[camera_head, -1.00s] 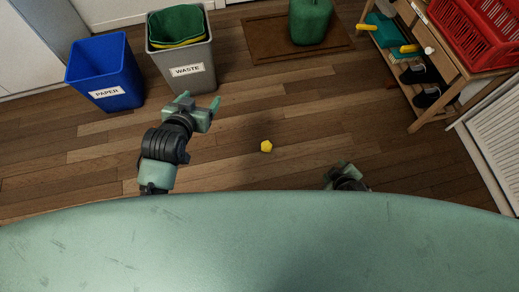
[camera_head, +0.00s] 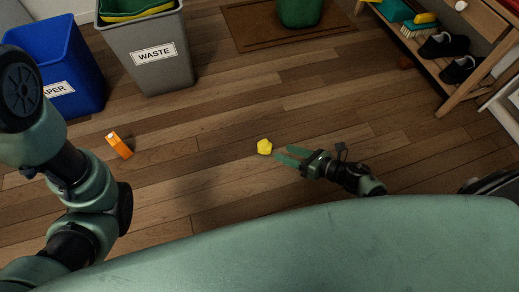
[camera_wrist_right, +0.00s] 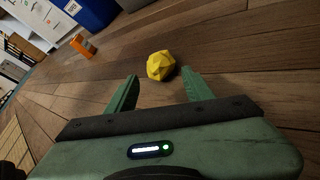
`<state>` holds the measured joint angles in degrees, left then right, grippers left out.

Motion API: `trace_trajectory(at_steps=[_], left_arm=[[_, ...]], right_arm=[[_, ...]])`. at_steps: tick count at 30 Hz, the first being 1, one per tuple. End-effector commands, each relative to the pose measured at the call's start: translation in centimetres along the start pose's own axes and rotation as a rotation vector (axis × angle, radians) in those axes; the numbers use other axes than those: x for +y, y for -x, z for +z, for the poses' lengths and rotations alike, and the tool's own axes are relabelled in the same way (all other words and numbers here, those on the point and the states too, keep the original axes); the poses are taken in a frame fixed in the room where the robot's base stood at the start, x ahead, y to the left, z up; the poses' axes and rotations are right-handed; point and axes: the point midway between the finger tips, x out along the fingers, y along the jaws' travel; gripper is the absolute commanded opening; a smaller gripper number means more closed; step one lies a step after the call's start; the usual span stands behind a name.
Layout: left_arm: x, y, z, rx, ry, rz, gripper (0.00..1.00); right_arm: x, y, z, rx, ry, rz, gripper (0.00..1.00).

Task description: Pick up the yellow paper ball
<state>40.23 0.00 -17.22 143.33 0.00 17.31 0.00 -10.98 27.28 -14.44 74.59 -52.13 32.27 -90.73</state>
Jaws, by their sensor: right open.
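The yellow paper ball (camera_head: 264,147) lies on the wooden floor in the middle of the head view. My right gripper (camera_head: 281,154) is open, low near the floor, with its fingers pointing left at the ball. In the right wrist view the ball (camera_wrist_right: 161,65) is just beyond the fingertips, between their lines and nearer the right finger. The open right gripper (camera_wrist_right: 160,84) holds nothing. My left arm shows at the left edge of the head view, but its gripper is not visible.
A blue PAPER bin (camera_head: 72,75) and a grey WASTE bin (camera_head: 165,65) stand at upper left. An orange carton (camera_head: 119,146) is on the floor before them. A wooden shoe rack (camera_head: 455,85) stands at right. The floor around the ball is clear.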

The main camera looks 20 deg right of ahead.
Motion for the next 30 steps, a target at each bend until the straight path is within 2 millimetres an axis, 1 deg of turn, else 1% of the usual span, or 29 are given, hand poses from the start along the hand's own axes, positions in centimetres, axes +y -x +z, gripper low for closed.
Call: trace_trajectory(at_steps=[1, 7, 12, 15, 18, 24, 25, 26, 27, 29, 30], left_arm=[[0.1, 0.4, -0.2, 0.002, 0.000, 0.000, 0.71], [0.3, 1.6, -0.5, -0.002, 0.000, 0.000, 0.71], [0.7, 3.4, -1.1, -0.004, 0.000, 0.000, 0.71], [0.8, 3.7, -1.2, -0.004, 0.000, 0.000, 0.71], [0.8, 3.9, -1.2, -0.004, 0.000, 0.000, 0.71], [0.8, 3.7, -1.2, -0.004, 0.000, 0.000, 0.71], [0.8, 3.7, -1.2, -0.004, 0.000, 0.000, 0.71], [0.8, 3.7, -1.2, -0.004, 0.000, 0.000, 0.71], [0.8, 3.7, -1.2, -0.004, 0.000, 0.000, 0.71], [0.8, 3.7, -1.2, -0.004, 0.000, 0.000, 0.71], [0.8, 3.7, -1.2, -0.004, 0.000, 0.000, 0.71]], right_arm=[[-0.1, -0.7, -0.1, -0.002, 0.004, 0.002, 0.52], [0.0, -3.0, 0.0, -0.003, 0.000, 0.002, 0.52], [-0.1, -5.6, 0.1, -0.005, 0.001, 0.002, 0.52], [0.0, -6.8, 0.2, -0.004, -0.001, 0.001, 0.52], [0.1, -7.3, 0.2, -0.003, -0.004, -0.001, 0.52], [0.2, -7.4, 0.4, -0.002, -0.005, -0.001, 0.52], [0.2, -7.4, 0.4, -0.002, -0.005, -0.001, 0.49], [0.2, -7.4, 0.4, -0.002, -0.005, -0.001, 0.41], [0.2, -7.4, 0.4, -0.003, -0.005, -0.001, 0.30], [0.1, -7.3, 0.4, -0.003, -0.005, -0.001, 0.13], [0.2, -7.3, 0.4, -0.003, -0.005, -0.001, 0.08]])
